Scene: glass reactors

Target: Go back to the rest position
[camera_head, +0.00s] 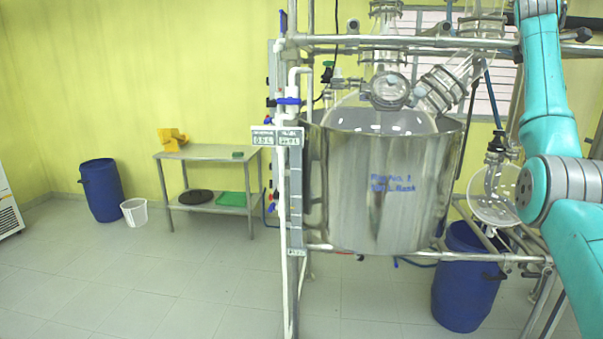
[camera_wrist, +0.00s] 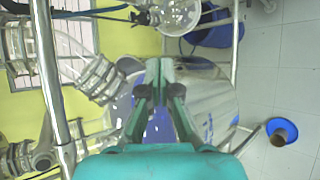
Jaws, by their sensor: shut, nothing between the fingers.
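My gripper (camera_wrist: 160,75) shows in the wrist view, its two green-and-dark fingers together and nothing between them. It is in front of the large steel vessel (camera_wrist: 208,95), seen sideways in that view. My teal arm reaches up along the right edge of the head view, and the gripper is out of that frame. In the head view the steel vessel (camera_head: 385,190) hangs in the pipe frame, with a glass flask (camera_head: 378,113) set in its top. Whether the gripper touches anything cannot be told.
Metal pipes (camera_head: 430,41) and glass tubes surround the vessel. A round glass flask (camera_head: 492,195) and a blue drum (camera_head: 466,285) are near my arm at the right. A steel table (camera_head: 207,153) stands at the back left.

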